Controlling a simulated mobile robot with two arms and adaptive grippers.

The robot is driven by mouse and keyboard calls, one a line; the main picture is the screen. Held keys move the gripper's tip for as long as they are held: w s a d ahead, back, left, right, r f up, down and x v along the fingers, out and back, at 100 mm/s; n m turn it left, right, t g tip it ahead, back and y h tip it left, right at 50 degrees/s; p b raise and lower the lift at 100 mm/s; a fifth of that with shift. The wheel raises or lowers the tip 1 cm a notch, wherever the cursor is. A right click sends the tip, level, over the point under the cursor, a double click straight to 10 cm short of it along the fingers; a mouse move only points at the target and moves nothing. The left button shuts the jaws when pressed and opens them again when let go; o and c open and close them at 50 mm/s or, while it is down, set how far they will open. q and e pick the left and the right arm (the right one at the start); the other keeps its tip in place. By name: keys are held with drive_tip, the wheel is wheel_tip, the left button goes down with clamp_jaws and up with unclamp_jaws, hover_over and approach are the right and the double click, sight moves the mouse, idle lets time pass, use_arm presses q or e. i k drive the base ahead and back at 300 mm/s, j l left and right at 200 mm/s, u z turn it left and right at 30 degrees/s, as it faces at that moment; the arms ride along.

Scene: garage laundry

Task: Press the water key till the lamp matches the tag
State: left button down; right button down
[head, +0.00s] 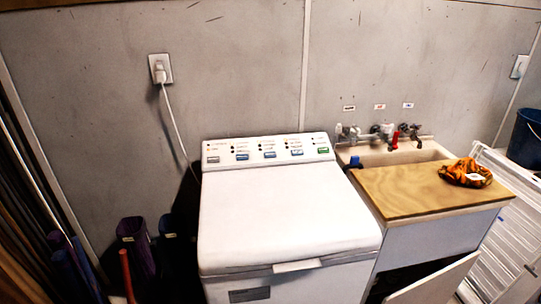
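A white top-loading washer (285,215) stands against the wall with its lid shut. Its control panel (266,149) runs along the back edge. The panel has a grey key (213,159), several blue keys (269,155) and a green key (323,150), with small lamps and labels above them. The labels are too small to read, so I cannot tell which key is for water or which lamps are lit. An orange and black patterned cloth (455,172) with a white tag (475,177) lies on a wooden board. The tag's marks are unreadable. Neither gripper is in view.
The wooden board (405,193) partly covers a sink (400,153) right of the washer, with taps behind. A white slatted panel (505,230) and a blue bucket (526,140) are farther right. Dark bins (137,245) stand left. A cord (176,125) hangs from the wall outlet.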

sight(269, 154)
drive_tip(key=i+l, duration=0.2)
drive_tip(key=l, duration=0.2)
drive_tip(key=i+l+z, duration=0.1)
drive_tip(key=l, duration=0.35)
drive_tip(key=i+l, duration=0.25)
drive_tip(key=l, duration=0.15)
